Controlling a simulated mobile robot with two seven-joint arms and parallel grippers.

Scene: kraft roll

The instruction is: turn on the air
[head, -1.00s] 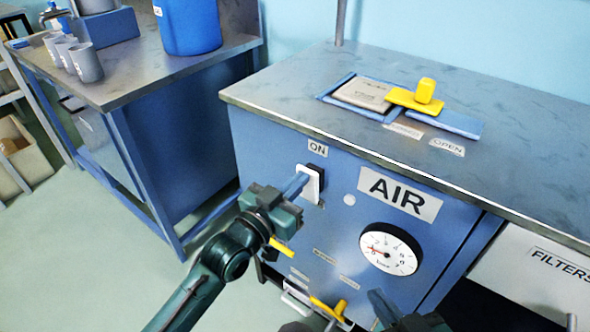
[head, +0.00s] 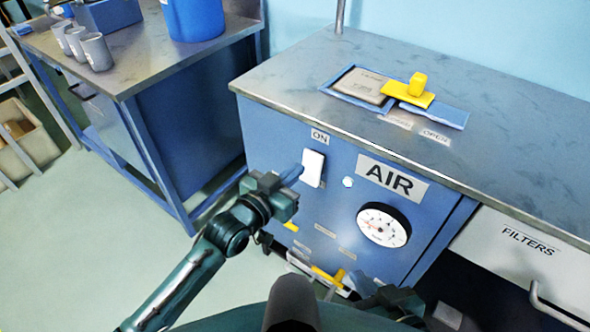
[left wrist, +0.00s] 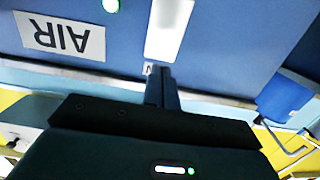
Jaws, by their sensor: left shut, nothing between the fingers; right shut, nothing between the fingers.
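The white rocker switch (head: 313,168) is on the blue cabinet front under the ON label (head: 320,136). It also shows in the left wrist view (left wrist: 170,28). The AIR label (head: 392,180) and a round dial gauge (head: 383,225) are further right. My left gripper (head: 293,173) is shut and empty, its tips just left of the switch; I cannot tell if they touch it. My right gripper (head: 368,285) is shut and empty, low before the cabinet.
A yellow-handled slide (head: 410,95) lies on the cabinet top near the OPEN label (head: 434,136). Yellow levers (head: 327,275) sit low on the front. A FILTERS drawer (head: 525,240) is at right. A bench (head: 130,80) with cups and a blue bin stands at left.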

